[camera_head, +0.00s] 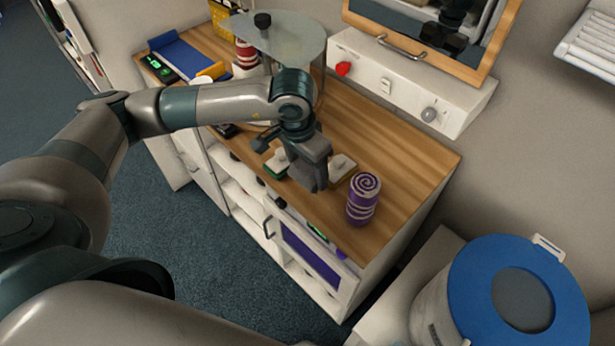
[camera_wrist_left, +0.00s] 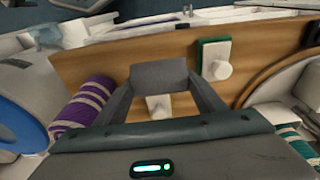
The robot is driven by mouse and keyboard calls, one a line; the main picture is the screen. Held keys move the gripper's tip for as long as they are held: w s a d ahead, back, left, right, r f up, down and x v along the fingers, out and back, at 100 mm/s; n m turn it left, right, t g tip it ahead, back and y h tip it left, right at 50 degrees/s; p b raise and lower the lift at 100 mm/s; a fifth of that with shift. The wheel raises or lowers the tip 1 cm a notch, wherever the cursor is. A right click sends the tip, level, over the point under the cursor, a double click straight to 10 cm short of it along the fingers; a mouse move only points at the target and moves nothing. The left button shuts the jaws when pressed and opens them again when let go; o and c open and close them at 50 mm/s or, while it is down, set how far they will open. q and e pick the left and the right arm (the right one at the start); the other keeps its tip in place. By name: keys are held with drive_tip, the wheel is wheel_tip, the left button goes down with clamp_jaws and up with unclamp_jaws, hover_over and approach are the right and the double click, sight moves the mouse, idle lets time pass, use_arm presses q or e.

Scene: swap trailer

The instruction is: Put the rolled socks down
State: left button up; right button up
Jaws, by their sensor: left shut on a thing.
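A purple roll with pale stripes and a spiral top (camera_head: 363,198) stands upright on the wooden counter, and looks like the rolled socks. It also shows at the left in the left wrist view (camera_wrist_left: 84,106), outside my fingers and apart from them. My left gripper (camera_head: 313,180) points down over the counter, just left of the roll. My right gripper is not in view.
The wooden counter (camera_head: 405,160) is bare right of the roll. A green-based white knob (camera_wrist_left: 214,60) and a pale square with a knob (camera_head: 343,166) lie near the gripper. A teal striped roll (camera_wrist_left: 296,140) is at right in the wrist view. A blue-lidded bin (camera_head: 470,290) stands beyond the counter.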

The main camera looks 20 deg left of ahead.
sight(307, 179)
use_arm(q)
wheel_tip(307, 179, down, 3)
drive_tip(key=shift+p, duration=0.65)
drive_tip(key=shift+f, duration=0.4)
drive_tip(key=shift+f+b, duration=0.2)
drive_tip(key=shift+b, duration=0.1)
drive_tip(key=o, duration=1)
drive_tip(key=shift+r, duration=0.1)
